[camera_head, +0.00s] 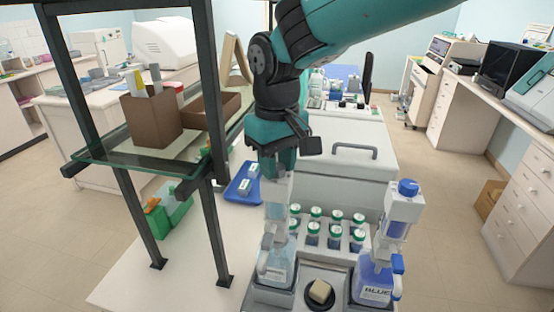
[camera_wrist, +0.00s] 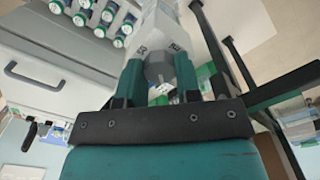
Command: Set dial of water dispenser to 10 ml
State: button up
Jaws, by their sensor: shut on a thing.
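The water dispenser (camera_head: 277,268) is a clear bottle with a white upper body. It stands upright at the front of the bench, directly below my gripper (camera_head: 277,170). In the wrist view, my gripper (camera_wrist: 158,72) has its two green fingers on either side of the grey rounded dial (camera_wrist: 158,68) at the dispenser's top and is shut on it. The pale dispenser body (camera_wrist: 165,30) extends beyond the fingers, with small dark marks that I cannot read. In the head view, my gripper and wrist hide the dial, so its setting cannot be told.
A blue-labelled dispenser (camera_head: 376,278) with a blue cap stands to the right. Several green-capped jars (camera_head: 335,228) stand behind, between the dispensers. A black dish (camera_head: 319,294) holds a beige block. A dark-framed glass shelf (camera_head: 100,150) stands close on the left.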

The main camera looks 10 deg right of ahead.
jog(key=n, duration=0.4)
jog(key=shift+n, duration=1.9)
jog(key=shift+n+p, duration=0.3)
jog(key=o, duration=0.9)
notch_tip(320, 180, up, 17)
jog(key=b, duration=0.2)
jog(key=shift+r+b, duration=0.2)
jog(key=shift+b, duration=0.15)
